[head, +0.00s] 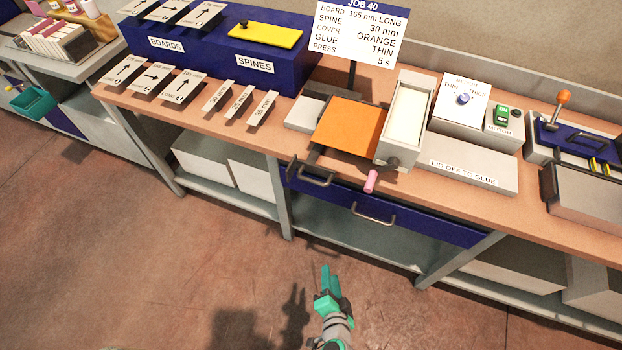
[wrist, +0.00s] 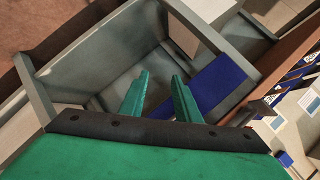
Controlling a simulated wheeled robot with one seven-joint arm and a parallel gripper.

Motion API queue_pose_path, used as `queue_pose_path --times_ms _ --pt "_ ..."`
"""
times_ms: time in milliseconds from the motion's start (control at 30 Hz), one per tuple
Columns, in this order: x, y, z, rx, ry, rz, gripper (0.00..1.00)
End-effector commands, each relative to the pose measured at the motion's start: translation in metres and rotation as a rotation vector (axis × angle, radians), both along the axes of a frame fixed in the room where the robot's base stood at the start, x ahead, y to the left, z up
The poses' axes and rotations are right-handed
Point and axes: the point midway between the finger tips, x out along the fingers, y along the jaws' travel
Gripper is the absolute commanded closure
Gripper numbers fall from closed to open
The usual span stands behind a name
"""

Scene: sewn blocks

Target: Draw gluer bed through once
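The gluer stands on the bench in the head view. An orange sheet (head: 350,127) lies flat on its bed, left of the cream glue trough (head: 407,112), which is open on top. A dark bar handle (head: 315,180) sticks out at the bed's front edge. A pink-gripped crank (head: 371,181) hangs at the trough's front end. My green gripper (head: 327,282) is low over the floor in front of the bench, well apart from the gluer. In the wrist view my gripper (wrist: 159,92) has its fingers spread with nothing between them. The gluer cannot be clearly made out there.
A blue drawer (head: 430,221) with a handle is under the bench top. A grey lid rest (head: 466,172), a THIN/THICK dial box (head: 461,102) and a switch box (head: 503,122) stand right of the trough. A job card (head: 358,30) stands behind. Open floor lies in front.

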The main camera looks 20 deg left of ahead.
Motion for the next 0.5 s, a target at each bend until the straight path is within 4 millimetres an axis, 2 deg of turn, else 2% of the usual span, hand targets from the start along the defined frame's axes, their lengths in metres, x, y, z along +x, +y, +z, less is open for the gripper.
queue_pose_path --times_ms 33,167,267,400,500 --pt "0.021 0.006 0.002 0.067 0.001 0.024 0.7" --pt "0.062 0.025 0.016 0.246 0.008 0.111 0.7" --pt "0.092 0.036 0.038 0.376 -0.003 0.197 0.7" --pt "0.126 0.044 0.083 0.536 -0.043 0.341 0.7" --pt "0.142 0.044 0.118 0.622 -0.079 0.444 0.7"
